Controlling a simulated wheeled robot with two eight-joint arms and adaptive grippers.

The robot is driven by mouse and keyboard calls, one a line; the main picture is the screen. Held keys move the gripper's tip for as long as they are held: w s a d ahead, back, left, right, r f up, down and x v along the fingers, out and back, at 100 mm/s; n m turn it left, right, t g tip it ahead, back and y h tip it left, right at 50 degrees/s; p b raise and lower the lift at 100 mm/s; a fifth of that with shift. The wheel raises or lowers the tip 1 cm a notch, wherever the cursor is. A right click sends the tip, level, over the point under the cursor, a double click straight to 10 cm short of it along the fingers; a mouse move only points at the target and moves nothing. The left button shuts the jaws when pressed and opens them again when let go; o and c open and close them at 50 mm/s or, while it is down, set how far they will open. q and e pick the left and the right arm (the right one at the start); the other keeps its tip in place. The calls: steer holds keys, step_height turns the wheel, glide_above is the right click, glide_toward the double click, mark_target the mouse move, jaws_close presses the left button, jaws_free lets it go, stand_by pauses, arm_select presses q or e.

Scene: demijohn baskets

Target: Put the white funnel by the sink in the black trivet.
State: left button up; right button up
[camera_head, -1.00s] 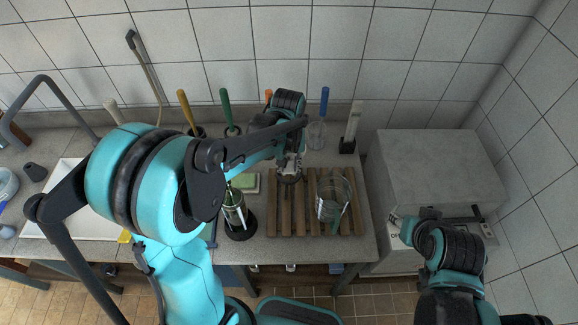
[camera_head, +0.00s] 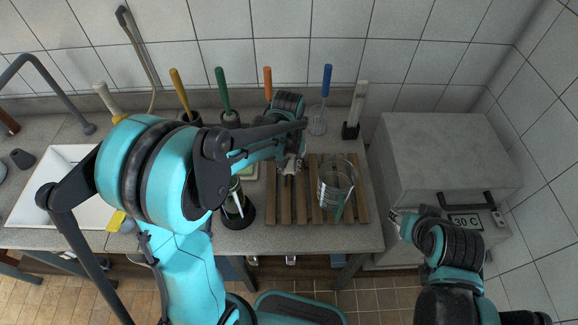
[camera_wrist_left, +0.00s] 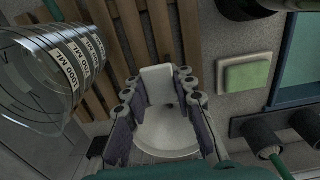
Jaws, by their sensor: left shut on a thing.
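My left gripper (camera_head: 292,164) is over the back left of the wooden slatted rack. In the left wrist view, its two fingers (camera_wrist_left: 157,97) are shut on a white funnel (camera_wrist_left: 165,135), with a pale block-like part between the fingertips and a round part below. In the head view the gripper mostly hides the funnel. A black round base (camera_head: 246,218), likely the trivet, stands left of the rack, apart from the gripper, with a glass vessel (camera_head: 234,200) on it. My right gripper (camera_head: 397,217) is near the grey cabinet; its fingers are too small to read.
A glass beaker (camera_head: 337,185) stands on the wooden rack (camera_head: 271,205). A green sponge (camera_wrist_left: 245,74) lies left of the rack. Several handled tools stand along the wall, including a blue one (camera_head: 326,80). The sink (camera_head: 70,185) is at left, the grey cabinet (camera_head: 440,150) at right.

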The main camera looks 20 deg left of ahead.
arm_select(q)
steer(key=shift+f+b, duration=0.75)
steer(key=shift+f, duration=0.1)
stand_by(0.7)
stand_by(0.3)
steer(key=o, duration=1.1)
steer(key=shift+o, duration=0.2)
steer(key=shift+r, duration=0.1)
step_height(320, 180, up, 12)
steer(key=shift+f, duration=0.1)
steer(key=shift+a, duration=0.1)
